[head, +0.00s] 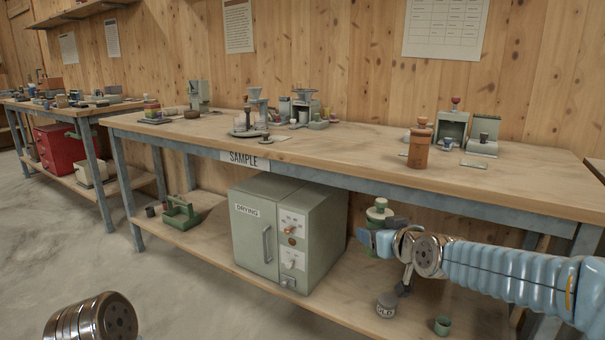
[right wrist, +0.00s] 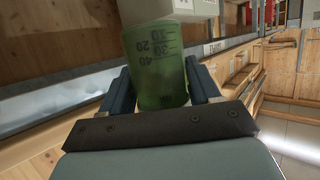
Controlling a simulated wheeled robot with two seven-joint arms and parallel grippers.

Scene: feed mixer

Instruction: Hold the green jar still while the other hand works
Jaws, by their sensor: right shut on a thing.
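The green jar (head: 379,214) has a pale lid and is in front of the bench, by the lower shelf. In the right wrist view the jar (right wrist: 162,68) is see-through green with printed volume marks and a whitish top. My right gripper (head: 375,241) is shut on the jar, with one dark finger on each side of its body in the right wrist view (right wrist: 160,90). In the head view the gripper hides part of the jar's lower body. My left gripper is not in view; only a metal joint of my left arm shows at the bottom left.
The bench (head: 330,150) holds a brown bottle (head: 419,146) near its front edge and several small devices behind. On the lower shelf are a grey drying cabinet (head: 290,235), a green carrier (head: 180,214), a labelled grey jar (head: 386,305) and a small green cup (head: 441,326).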

